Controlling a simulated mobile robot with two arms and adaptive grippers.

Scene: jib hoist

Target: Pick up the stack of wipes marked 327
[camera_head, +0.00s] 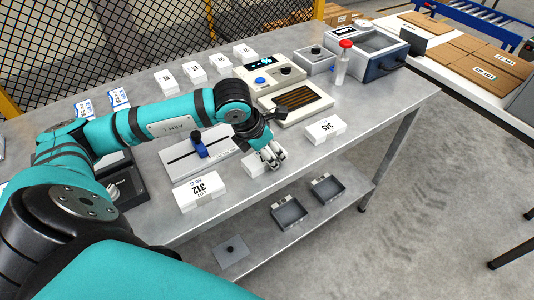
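My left gripper (273,157) reaches over the front part of the grey table, fingers pointing down. Its fingers are small here, and I cannot tell whether they are open or shut. A white stack (253,166) lies just left of and partly behind the fingers; no number on it is readable, and I cannot tell if they touch it. A white stack marked 312 (200,191) lies to its left near the front edge. Another marked 345 (326,130) lies to the right. No readable 327 shows. My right gripper is not in view.
A grey plate with a blue knob (200,145) lies behind the gripper. A beige device (270,77) and a slotted tray (297,104) stand farther back. A red-capped bottle (343,65) stands back right. Small grey bins (289,214) sit on the lower shelf.

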